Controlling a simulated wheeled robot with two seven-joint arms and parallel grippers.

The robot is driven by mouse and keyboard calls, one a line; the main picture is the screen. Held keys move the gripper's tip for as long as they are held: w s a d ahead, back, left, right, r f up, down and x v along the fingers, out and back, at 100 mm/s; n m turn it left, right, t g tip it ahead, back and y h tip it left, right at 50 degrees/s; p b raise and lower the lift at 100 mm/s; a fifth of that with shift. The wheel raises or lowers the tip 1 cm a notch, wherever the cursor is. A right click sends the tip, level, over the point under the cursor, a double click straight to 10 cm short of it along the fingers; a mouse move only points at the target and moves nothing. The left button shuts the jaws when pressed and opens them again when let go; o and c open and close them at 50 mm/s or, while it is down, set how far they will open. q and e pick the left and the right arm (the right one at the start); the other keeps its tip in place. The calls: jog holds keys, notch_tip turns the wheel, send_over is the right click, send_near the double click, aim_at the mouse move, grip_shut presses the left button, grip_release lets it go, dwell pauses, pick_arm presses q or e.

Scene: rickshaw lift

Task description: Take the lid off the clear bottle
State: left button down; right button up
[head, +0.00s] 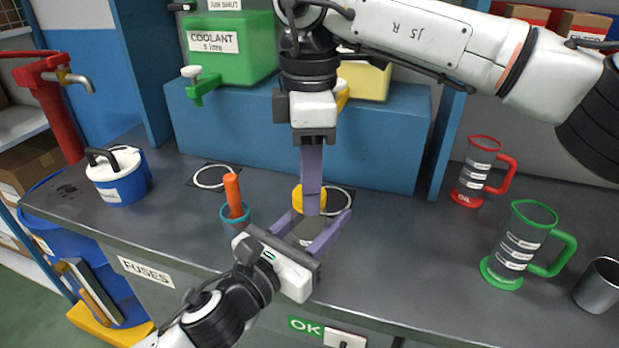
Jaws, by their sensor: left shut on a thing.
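The clear bottle (306,237) stands on the bench, mostly hidden by my grippers; only a small greyish part shows between the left fingers. The yellow lid (297,198) shows partly behind the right fingers, above the bottle; I cannot tell whether it is apart from it. My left gripper (319,217) comes from the lower left, its purple fingers shut around the bottle's sides. My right gripper (312,208) points straight down from above, its fingertips at the lid. Its fingers are seen edge-on, so their gap is hidden.
A blue cup with an orange stick (235,196) stands just left of my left gripper. A blue-and-white lidded pot (119,178) is farther left. Red (478,170) and green (519,246) jugs and a metal cup (598,285) stand right. A blue raised shelf (385,140) is behind.

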jog(key=c, duration=0.5)
jog(key=n, duration=0.3)
jog(key=shift+n, duration=0.3)
jog(key=shift+c, duration=0.2)
jog(key=n, duration=1)
jog(key=shift+r+n, duration=0.1)
jog(key=shift+n, duration=0.3)
jog(key=n, duration=0.8)
jog(key=shift+n, duration=0.4)
jog(key=n, duration=0.6)
jog(key=shift+n, duration=0.3)
jog(key=n, duration=0.6)
jog(key=shift+n, duration=0.3)
jog(key=n, duration=0.6)
jog(key=shift+n, duration=0.3)
jog(key=n, duration=1.1)
jog(key=shift+r, duration=0.1)
